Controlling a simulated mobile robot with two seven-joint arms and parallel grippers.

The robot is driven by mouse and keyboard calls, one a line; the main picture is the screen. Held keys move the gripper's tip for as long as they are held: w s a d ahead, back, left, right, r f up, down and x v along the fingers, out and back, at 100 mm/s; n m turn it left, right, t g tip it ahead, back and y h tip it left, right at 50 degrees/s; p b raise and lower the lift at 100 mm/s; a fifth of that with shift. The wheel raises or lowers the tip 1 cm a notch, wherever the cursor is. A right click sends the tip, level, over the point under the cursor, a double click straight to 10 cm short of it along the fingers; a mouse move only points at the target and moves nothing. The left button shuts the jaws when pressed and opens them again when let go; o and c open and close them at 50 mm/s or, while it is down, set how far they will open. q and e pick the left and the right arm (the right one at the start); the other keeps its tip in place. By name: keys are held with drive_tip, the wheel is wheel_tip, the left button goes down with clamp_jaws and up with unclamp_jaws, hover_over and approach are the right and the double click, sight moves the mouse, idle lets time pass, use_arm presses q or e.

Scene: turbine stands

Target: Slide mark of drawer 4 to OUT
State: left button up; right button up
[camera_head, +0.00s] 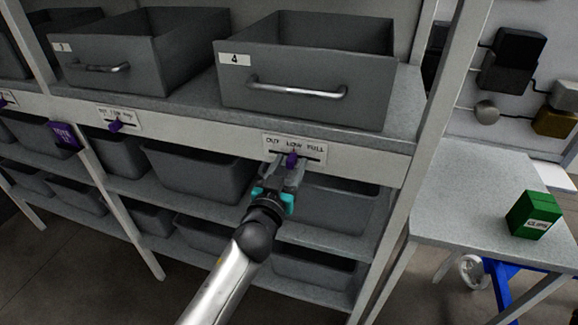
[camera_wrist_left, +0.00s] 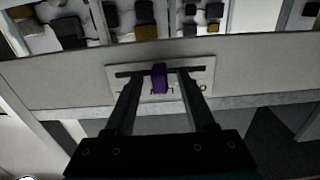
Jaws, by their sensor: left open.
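Drawer 4 (camera_head: 300,95) is a grey bin with a metal handle and a "4" label, on the upper shelf. Below it, a white plate (camera_head: 318,148) on the shelf edge reads OUT, LOW, FULL from left to right. Its purple mark (camera_head: 291,160) sits in the slot about under LOW. In the left wrist view the plate looks upside down and the mark (camera_wrist_left: 160,78) stands between my fingers. My left gripper (camera_head: 286,168) is open, with a fingertip on either side of the mark; I cannot tell whether either touches it. My right gripper is not in view.
Drawer 3 (camera_head: 140,50) stands to the left, with its own purple mark (camera_head: 116,125) below. Grey bins (camera_head: 200,172) fill the lower shelves. A shelf post (camera_head: 428,120) rises at right, beside a table (camera_head: 470,205) with a green box (camera_head: 534,215).

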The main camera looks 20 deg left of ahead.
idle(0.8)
use_arm(q)
clamp_jaws()
idle(1.2)
